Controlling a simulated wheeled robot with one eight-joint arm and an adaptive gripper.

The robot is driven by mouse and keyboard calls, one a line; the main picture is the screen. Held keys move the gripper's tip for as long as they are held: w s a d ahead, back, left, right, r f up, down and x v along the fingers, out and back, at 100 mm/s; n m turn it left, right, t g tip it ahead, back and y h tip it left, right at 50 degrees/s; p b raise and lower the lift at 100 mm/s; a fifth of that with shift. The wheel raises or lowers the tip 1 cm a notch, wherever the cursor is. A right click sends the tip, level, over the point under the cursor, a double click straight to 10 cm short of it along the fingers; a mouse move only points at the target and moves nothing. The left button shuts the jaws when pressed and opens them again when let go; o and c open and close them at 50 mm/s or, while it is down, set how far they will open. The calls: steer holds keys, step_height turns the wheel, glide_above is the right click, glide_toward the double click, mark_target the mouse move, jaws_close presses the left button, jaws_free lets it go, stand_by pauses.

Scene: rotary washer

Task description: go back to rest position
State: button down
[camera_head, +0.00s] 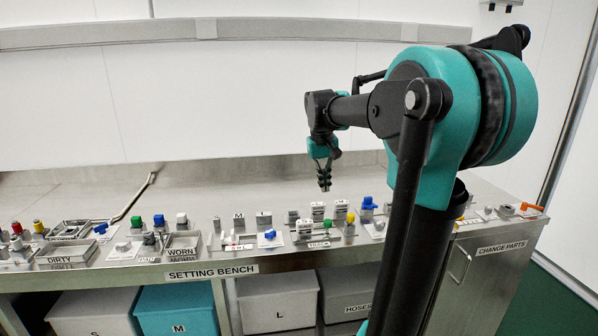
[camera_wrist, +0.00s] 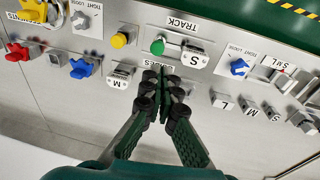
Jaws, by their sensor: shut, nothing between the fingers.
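My gripper (camera_head: 324,178) hangs from my teal and black arm above the metal setting bench (camera_head: 240,172) in the head view. Its fingers point down and are shut with nothing between them. In the wrist view the gripper (camera_wrist: 165,88) shows with its fingertips together, over the bench near the block marked S (camera_wrist: 194,58) and a green knob (camera_wrist: 157,47). The fingers cover part of a label on the bench. I cannot tell the exact height of the fingertips above the bench top.
Many small blocks and coloured knobs line the bench front, among them a blue knob (camera_head: 368,203) and a tray labelled WORN (camera_head: 197,243). Bins (camera_head: 277,302) stand below. A cabinet labelled CHANGE PARTS (camera_head: 490,262) is at right.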

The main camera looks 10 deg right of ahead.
steer(key=s+a+f+t+y, duration=0.1)
steer(key=s+a+f+t, duration=0.1)
steer(key=s+f, duration=1.9)
step_height(320, 180, down, 3)
steer(key=shift+s+r+t, duration=0.15)
steer(key=shift+s+t, duration=0.05)
steer(key=shift+t, duration=0.4)
